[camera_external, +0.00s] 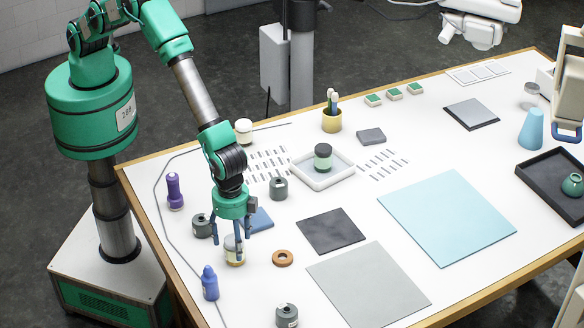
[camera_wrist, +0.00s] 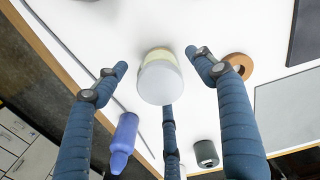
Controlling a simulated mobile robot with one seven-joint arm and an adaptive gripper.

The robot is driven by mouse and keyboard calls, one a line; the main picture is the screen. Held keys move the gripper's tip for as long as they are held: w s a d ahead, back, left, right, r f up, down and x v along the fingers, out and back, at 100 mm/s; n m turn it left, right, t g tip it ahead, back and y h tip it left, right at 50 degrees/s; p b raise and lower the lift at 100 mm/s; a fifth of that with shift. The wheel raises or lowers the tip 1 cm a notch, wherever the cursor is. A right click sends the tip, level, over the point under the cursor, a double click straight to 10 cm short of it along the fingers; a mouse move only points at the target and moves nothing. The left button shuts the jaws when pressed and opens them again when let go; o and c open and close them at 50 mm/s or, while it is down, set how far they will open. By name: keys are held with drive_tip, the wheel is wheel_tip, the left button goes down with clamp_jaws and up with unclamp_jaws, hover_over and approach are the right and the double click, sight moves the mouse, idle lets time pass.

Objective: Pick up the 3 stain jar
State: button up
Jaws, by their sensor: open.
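A pale jar with a whitish lid and a cream body (camera_external: 235,256) stands upright on the table below my gripper (camera_external: 233,238). It also shows in the wrist view (camera_wrist: 160,82), between my three blue fingers. The fingers are spread open around it, with gaps visible at the sides; whether the rear one touches it I cannot tell. Label numbers are too small to read.
A blue bottle (camera_external: 210,284) stands close to the front left of my gripper. An orange ring (camera_external: 283,258) lies to its right, and a blue block (camera_external: 260,220) behind it. A purple bottle (camera_external: 175,191) is at the left. Flat dark, grey and light blue sheets lie further right.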

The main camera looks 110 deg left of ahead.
drive_tip(key=shift+f, duration=0.9)
drive_tip(key=shift+c, duration=0.5)
drive_tip(key=c, duration=1.3)
drive_tip(key=shift+r, duration=0.1)
drive_tip(key=shift+r+b, duration=0.75)
drive_tip(key=shift+r, duration=4.15)
